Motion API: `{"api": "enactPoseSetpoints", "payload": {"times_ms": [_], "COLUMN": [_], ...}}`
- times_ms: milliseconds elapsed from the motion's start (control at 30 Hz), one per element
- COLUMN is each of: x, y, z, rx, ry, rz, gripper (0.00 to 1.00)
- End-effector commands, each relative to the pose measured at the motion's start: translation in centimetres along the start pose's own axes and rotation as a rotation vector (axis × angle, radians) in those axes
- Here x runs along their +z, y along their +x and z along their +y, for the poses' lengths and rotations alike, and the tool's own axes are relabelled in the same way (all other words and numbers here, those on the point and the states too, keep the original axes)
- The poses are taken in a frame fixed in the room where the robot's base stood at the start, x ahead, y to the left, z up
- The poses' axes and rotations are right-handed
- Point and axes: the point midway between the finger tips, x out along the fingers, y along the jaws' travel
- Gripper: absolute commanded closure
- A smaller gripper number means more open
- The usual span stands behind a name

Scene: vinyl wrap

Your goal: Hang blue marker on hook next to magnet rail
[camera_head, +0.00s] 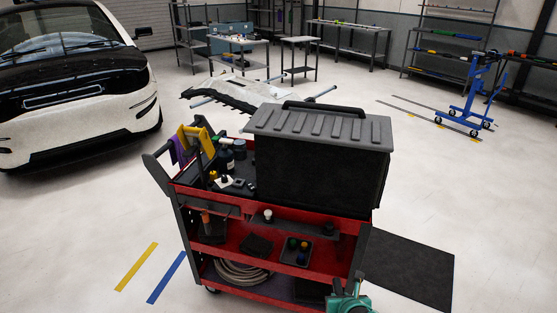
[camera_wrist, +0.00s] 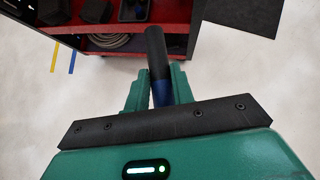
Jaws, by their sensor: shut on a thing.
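My gripper (camera_wrist: 157,88) is shut on the blue marker (camera_wrist: 155,50) in the wrist view. The marker has a long black section pointing away from me and a blue section between the green fingers. In the head view my gripper (camera_head: 350,299) is at the bottom edge, in front of the right end of the red tool cart (camera_head: 285,288). The marker cannot be made out clearly there. I cannot pick out the hook or the magnet rail in either view.
A large black toolbox (camera_head: 320,165) stands on the cart top beside small bottles and tools. The cart's lower shelves hold a coiled hose (camera_head: 240,272) and small trays. A dark mat (camera_head: 410,270) lies on the floor at right. A white car (camera_head: 75,90) stands at left.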

Motion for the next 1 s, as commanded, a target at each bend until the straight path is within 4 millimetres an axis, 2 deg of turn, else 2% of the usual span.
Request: {"api": "enactPoseSetpoints", "payload": {"times_ms": [300,533,800,1000], "x": [-1.5,1.7,6.2,8.0], "y": [0.4,0.3,-0.4,-0.8], "z": [-0.8,-0.9,-0.4,-0.1], "rx": [-0.005,-0.007,-0.005,0.0], "ry": [0.004,0.009,0.007,0.004], "rz": [-0.001,-0.005,-0.004,-0.003], "gripper": [1.0,1.0,1.0,1.0]}}
